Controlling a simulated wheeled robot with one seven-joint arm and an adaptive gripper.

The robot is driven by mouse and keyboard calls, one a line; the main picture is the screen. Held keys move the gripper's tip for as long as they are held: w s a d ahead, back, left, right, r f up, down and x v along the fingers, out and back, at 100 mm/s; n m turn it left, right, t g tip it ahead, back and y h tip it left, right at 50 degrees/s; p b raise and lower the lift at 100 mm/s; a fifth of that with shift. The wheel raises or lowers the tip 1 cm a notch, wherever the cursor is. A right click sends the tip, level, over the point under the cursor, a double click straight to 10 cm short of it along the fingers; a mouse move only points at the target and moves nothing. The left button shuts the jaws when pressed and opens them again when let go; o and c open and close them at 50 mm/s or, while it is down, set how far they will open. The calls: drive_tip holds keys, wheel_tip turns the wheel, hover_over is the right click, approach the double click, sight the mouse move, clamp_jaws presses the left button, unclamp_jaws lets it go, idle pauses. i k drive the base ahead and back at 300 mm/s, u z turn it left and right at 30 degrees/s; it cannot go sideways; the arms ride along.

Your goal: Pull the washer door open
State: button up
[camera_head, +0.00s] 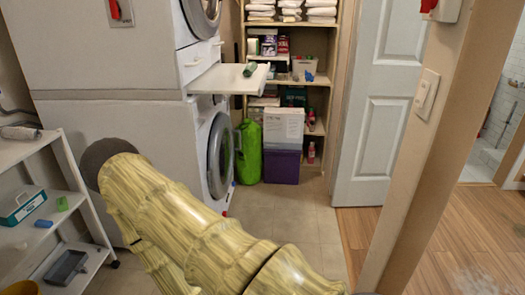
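The lower machine of a white stacked pair is the washer (203,128). Its front faces right, so I see it at a steep angle. Its round grey-rimmed door (216,152) looks shut against the front, though the angle makes a small gap hard to judge. My yellow, wood-patterned arm crosses the lower middle of the view and ends in a dark round part at the left, in front of the washer's side panel. The arm hides the washer's lower side. I cannot see my gripper's fingers, and nothing visible of my arm touches the door.
A pull-out board (228,79) with a green item juts above the washer door. A green bag (248,152) and a purple box (281,167) stand beyond it. A white rack (70,170) is at left, a doorpost (425,150) at right. Tiled floor (290,208) before the washer is clear.

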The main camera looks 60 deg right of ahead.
sight(223, 156)
drive_tip(key=z, duration=1.5)
drive_tip(key=i, duration=0.5)
drive_tip(key=u, duration=2.6)
drive_tip(key=k, duration=0.7)
drive_tip(key=z, duration=1.95)
drive_tip(key=i, duration=0.25)
